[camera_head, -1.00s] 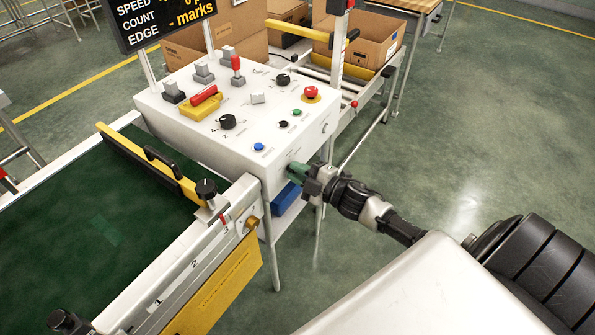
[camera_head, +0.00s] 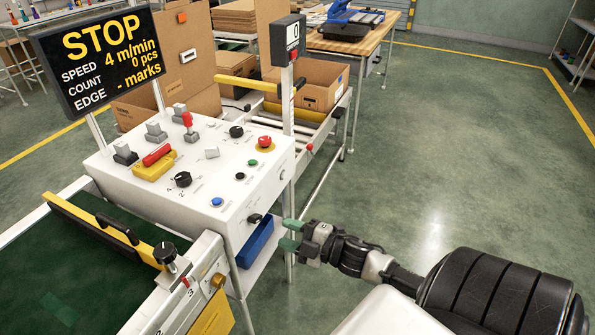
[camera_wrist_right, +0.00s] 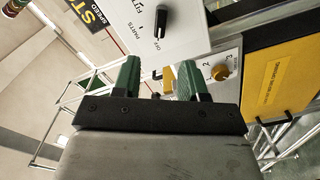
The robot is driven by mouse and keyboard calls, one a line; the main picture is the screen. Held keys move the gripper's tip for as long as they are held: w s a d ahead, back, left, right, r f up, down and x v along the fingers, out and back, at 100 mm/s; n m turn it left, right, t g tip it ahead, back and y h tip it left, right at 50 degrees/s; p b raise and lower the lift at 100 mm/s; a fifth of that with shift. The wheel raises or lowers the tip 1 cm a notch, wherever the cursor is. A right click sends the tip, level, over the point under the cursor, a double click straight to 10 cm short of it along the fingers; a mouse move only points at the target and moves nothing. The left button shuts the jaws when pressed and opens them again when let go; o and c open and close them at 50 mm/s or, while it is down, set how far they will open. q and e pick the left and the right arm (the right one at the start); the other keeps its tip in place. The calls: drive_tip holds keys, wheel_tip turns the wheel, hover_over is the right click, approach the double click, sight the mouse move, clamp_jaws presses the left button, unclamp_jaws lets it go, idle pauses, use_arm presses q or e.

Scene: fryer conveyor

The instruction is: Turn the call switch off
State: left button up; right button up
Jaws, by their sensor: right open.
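The call switch is a small black rotary knob (camera_head: 254,218) on the front side face of the white control box (camera_head: 222,170). It also shows in the right wrist view (camera_wrist_right: 162,21), beside printed words that include OFF and PARTS. There its long handle lies with one end toward OFF; its exact setting is hard to make out. My right gripper (camera_head: 289,235) is open and empty, just right of the knob and apart from it. Its green fingers (camera_wrist_right: 158,72) stand wide apart in the wrist view. My left gripper is not in view.
The box top carries several knobs, buttons, a red lever (camera_head: 187,119) and a red stop button (camera_head: 265,142). A blue bin (camera_head: 255,242) sits below. A post (camera_head: 289,110) rises behind the box. The green conveyor (camera_head: 70,285) lies left; open floor lies right.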

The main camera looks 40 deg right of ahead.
drive_tip(key=shift+v, duration=1.25)
drive_tip(key=s+d+f+m+g+h+p, duration=0.1)
drive_tip(key=s+f+m+g+h+p, duration=0.25)
drive_tip(key=f, duration=0.85)
drive_tip(key=s+d+f+m+g+h+p, duration=0.1)
drive_tip(key=s+f+m+g+h, duration=0.25)
drive_tip(key=s+f+m, duration=0.6)
drive_tip(key=s+a+f+g+p, duration=0.1)
drive_tip(key=s+a+f+g, duration=0.3)
drive_tip(key=s+a+f, duration=0.3)
drive_tip(key=s+a+f+m+g+p, duration=0.1)
drive_tip(key=s+a+f+g, duration=0.3)
drive_tip(key=s, duration=1)
wheel_tip(320, 180, down, 5)
drive_tip(key=a, duration=0.3)
drive_tip(key=shift+g+p, duration=0.3)
